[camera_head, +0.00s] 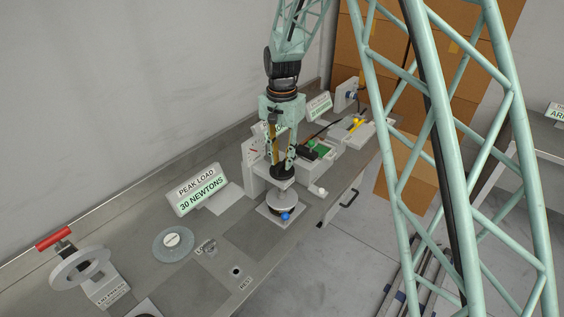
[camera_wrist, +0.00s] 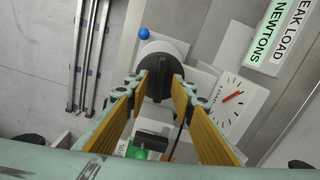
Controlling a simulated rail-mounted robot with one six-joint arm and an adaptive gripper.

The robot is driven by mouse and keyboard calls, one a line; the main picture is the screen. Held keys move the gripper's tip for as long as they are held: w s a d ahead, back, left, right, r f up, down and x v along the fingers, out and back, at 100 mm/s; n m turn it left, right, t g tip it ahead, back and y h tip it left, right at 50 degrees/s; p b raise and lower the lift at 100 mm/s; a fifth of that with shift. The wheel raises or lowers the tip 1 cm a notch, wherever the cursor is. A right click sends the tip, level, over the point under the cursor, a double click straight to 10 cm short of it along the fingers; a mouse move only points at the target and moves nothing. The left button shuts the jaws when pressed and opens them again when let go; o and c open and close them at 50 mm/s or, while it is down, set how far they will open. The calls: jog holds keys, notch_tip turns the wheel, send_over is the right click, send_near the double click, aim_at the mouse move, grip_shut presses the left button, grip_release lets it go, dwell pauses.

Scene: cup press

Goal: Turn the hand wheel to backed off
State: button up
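A black round knob (camera_head: 283,173) stands on top of the grey press and looks like the hand wheel. In the wrist view it is a dark disc (camera_wrist: 178,48) with a raised bar (camera_wrist: 158,78) across it. My gripper (camera_head: 282,160) points straight down over it. In the wrist view my gripper's fingertips (camera_wrist: 160,82) are apart, one on each side of the bar. I cannot tell whether they touch it. Below the knob, a round plate (camera_head: 281,201) sits on a square base with a blue ball (camera_head: 286,216) at its front edge.
The load dial (camera_wrist: 232,98) is beside the knob. A peak load sign (camera_head: 197,191) reads 30 newtons. A grey wheel with a red handle (camera_head: 53,238) stands at the far left. Green and yellow items (camera_head: 354,125) lie behind the press. Bare bench (camera_head: 190,285) lies front left.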

jog(key=shift+f, duration=0.65)
jog(key=shift+c, duration=0.5)
grip_shut()
